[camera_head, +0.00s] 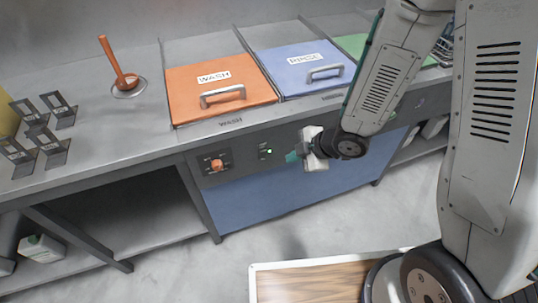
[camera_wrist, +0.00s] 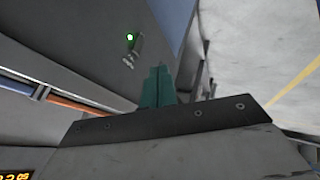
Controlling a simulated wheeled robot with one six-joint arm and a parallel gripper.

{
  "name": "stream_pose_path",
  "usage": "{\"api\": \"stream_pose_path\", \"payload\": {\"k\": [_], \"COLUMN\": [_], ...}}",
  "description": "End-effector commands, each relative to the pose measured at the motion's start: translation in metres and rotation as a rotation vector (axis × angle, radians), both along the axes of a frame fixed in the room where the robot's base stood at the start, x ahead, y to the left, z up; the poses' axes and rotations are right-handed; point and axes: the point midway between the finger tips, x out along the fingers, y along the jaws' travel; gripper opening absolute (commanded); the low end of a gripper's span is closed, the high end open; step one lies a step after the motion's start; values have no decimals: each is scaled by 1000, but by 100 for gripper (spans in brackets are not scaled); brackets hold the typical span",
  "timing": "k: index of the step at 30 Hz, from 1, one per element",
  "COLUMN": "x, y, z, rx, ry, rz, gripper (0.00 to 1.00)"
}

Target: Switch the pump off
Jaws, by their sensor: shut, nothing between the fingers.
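A small switch plate (camera_head: 265,152) with a lit green light sits on the dark front panel below the wash and rinse lids. In the wrist view, the green light (camera_wrist: 130,37) glows beside a small grey lever-like part (camera_wrist: 135,52). I cannot read a pump label. My gripper (camera_head: 291,157) is shut, its teal fingertips together and empty, just right of the switch plate in the head view. In the wrist view the fingertips (camera_wrist: 158,72) lie below and right of the light, with a visible gap to it. I cannot tell the depth between them.
An orange knob (camera_head: 217,164) is on the panel to the left. Above are the orange WASH lid (camera_head: 190,101) and blue RINSE lid (camera_head: 290,77). An orange-handled plunger-like tool (camera_head: 117,65) and metal brackets (camera_head: 48,142) stand on the counter. Floor in front is clear.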

Motion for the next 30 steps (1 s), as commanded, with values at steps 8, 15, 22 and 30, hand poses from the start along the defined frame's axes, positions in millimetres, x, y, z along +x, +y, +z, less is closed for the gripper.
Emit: {"api": "stream_pose_path", "payload": {"k": [8,15,22,30], "x": [2,16,32,66], "y": [6,25,48,59], "z": [-8,-40,-76,-74], "rx": [0,-1,-2,-1], "ry": [3,2,2,-2], "rz": [-1,-3,-2,-5], "gripper": [0,0,0,0]}}
